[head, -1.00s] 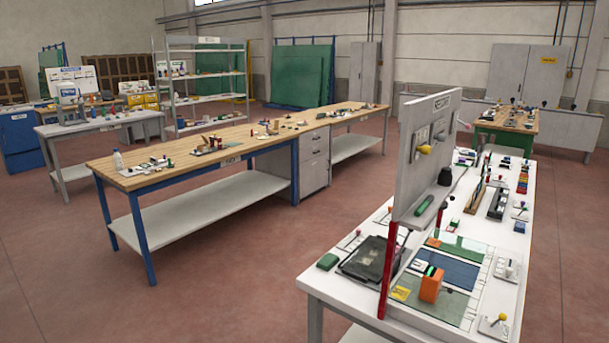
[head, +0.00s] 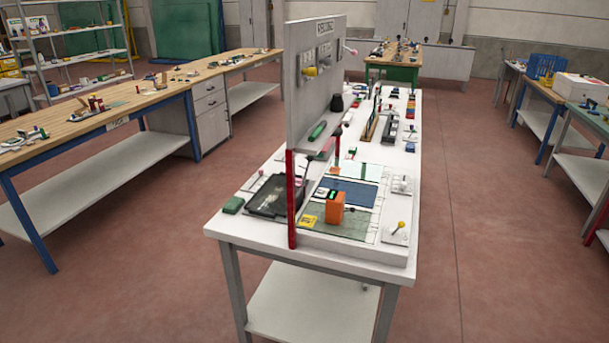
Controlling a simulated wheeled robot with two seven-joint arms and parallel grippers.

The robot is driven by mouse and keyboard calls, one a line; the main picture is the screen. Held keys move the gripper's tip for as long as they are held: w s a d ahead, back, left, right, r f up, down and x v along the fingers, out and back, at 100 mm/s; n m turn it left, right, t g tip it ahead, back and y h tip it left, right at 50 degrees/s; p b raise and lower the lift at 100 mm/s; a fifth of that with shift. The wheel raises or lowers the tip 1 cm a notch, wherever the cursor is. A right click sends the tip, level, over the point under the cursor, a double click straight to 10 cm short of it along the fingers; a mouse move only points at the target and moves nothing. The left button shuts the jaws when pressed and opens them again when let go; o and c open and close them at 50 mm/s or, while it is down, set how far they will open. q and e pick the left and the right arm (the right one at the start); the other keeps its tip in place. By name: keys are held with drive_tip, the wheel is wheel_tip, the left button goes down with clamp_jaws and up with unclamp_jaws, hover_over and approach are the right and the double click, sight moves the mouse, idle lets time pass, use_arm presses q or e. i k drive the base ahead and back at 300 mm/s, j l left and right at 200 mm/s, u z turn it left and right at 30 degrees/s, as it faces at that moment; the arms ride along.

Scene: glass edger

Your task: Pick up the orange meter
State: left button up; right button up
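The orange meter (head: 335,207) is a small upright orange box with a dark face and a green display. It stands near the front end of the white table (head: 225,226), on a greenish panel (head: 352,222) and just right of the red post of an upright grey board. A yellow tag (head: 307,220) lies at its lower left. Neither of my grippers shows in the head view.
The grey upright board (head: 315,85) on red posts (head: 291,200) stands left of the meter. A black tray (head: 277,195) and a green block (head: 233,205) lie left of the post. A yellow-knobbed lever (head: 401,225) stands right. Open red floor (head: 500,250) lies right of the table.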

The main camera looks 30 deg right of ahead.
sight(335, 200)
drive_tip(key=i+l+z, duration=0.2)
drive_tip(key=z, duration=0.3)
drive_tip(key=i+l+z, duration=0.15)
drive_tip(key=z, duration=0.35)
drive_tip(key=i+j, duration=0.05)
